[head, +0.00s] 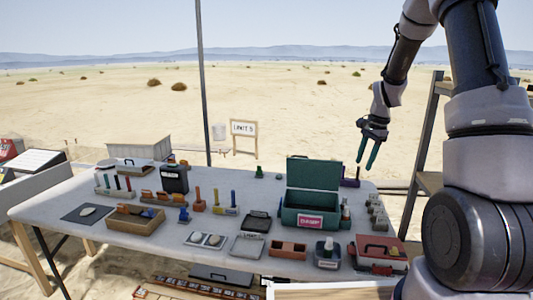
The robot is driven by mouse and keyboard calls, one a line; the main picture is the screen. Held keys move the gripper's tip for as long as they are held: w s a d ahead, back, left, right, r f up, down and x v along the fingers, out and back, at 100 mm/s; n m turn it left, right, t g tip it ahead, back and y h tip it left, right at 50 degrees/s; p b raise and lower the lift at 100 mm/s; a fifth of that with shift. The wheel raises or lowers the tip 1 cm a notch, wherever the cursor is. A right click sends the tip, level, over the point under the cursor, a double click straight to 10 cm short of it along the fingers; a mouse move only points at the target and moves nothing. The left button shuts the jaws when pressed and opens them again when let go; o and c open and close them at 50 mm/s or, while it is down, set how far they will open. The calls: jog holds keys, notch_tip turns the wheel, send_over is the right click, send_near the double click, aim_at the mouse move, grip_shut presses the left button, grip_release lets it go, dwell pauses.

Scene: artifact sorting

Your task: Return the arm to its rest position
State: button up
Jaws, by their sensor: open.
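My gripper (366,152) hangs at the end of my arm, above the right back part of the table, to the right of and apart from the green box's raised lid. Its two teal fingers point down and stand apart, with nothing between them. My arm comes down from the top right of the head view, and its large links fill the right side.
A long grey table (195,250) carries many small things. An open green box (296,218) with a pink label stands right of centre. A red case (384,258) sits at the right front. A dark shelf frame (425,140) stands behind my arm. Open air surrounds the gripper.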

jog(key=s+a+r+n+t, duration=0.1)
jog(key=s+a+r+n, duration=0.1)
jog(key=s+r, duration=0.45)
jog(key=s+a+r+n+t, duration=0.2)
jog(key=s+a+r, duration=0.15)
jog(key=r, duration=0.65)
jog(key=s+a+r+n+t, duration=0.1)
jog(key=s+r, duration=0.3)
jog(key=s, duration=0.5)
jog(key=s+a+r+n+t, duration=0.2)
jog(key=s+r+n, duration=0.1)
jog(key=s, duration=0.5)
jog(key=shift+s+r+n, duration=0.35)
jog(key=shift+s+n, duration=0.05)
jog(key=shift+n, duration=0.2)
